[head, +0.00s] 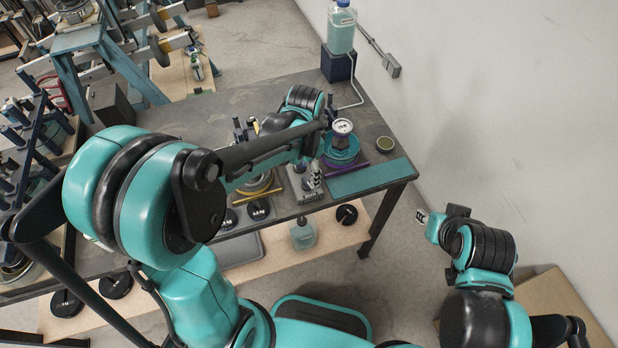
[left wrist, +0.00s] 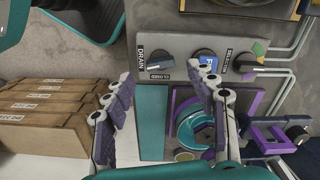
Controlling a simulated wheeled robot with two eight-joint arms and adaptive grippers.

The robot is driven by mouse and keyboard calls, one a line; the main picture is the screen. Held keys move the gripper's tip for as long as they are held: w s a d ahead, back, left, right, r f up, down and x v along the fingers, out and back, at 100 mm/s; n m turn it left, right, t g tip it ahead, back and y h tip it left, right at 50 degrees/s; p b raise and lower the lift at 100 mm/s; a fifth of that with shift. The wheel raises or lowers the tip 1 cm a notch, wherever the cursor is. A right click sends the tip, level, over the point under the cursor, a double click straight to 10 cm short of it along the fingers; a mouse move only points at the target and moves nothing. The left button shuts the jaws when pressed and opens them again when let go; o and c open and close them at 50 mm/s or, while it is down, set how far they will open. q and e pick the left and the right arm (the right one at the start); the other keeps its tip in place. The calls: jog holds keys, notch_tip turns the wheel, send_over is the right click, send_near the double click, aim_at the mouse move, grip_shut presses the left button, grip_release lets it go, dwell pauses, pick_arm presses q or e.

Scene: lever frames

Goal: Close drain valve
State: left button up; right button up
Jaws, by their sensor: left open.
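The drain valve is a black knob (left wrist: 157,60) on a grey panel (left wrist: 190,28) in the left wrist view, with a "DRAIN" label to its left and a "CLOSED" label just below it. Its handle lies roughly across the picture. My left gripper (left wrist: 165,74) is open and empty, its two purple-padded fingers on either side of and below the knob in the picture; I see no contact. In the head view my left forearm reaches over the table and the gripper is mostly hidden. My right gripper (head: 427,217) is off the table at the right, its jaws unclear.
A blue knob (left wrist: 206,57) and another dark knob (left wrist: 244,63) sit right of the drain knob. The table (head: 385,128) also carries a gauge (head: 342,127) and a teal mat (head: 370,178). Cardboard boxes (left wrist: 45,115) stand at left in the wrist view.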

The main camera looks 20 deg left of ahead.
aim_at(307, 181)
pick_arm(q)
notch_tip(307, 181, down, 4)
jog(key=shift+w+d+b, duration=0.1)
jog(key=shift+b, duration=0.35)
jog(key=shift+f, duration=0.25)
jog(key=c, duration=1.2)
jog(key=shift+o, duration=0.2)
